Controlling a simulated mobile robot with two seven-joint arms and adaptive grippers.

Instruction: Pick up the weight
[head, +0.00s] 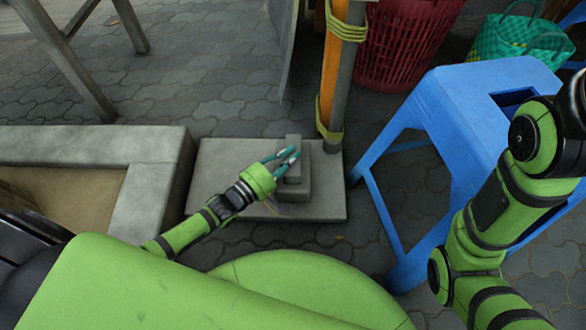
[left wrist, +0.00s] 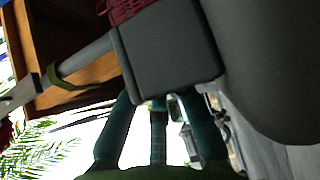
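The weight (head: 293,185) is a grey stepped block with a narrow upright top part. It stands on a flat grey slab (head: 222,170) near the middle of the head view. My left gripper (head: 290,158) is at the weight's upper part, its teal fingers spread apart. In the left wrist view a grey block (left wrist: 170,50), seemingly the weight's top, lies just past the fingertips of my left gripper (left wrist: 160,105) and overlaps them. Whether the fingers touch it cannot be told. My right arm shows at the right of the head view; its gripper is out of view.
An orange and grey post (head: 337,70) rises right behind the weight. A blue stool (head: 440,120) stands to the right. A red basket (head: 405,40) and a green basket (head: 520,40) are behind. A low concrete border (head: 90,145) lies left of the slab.

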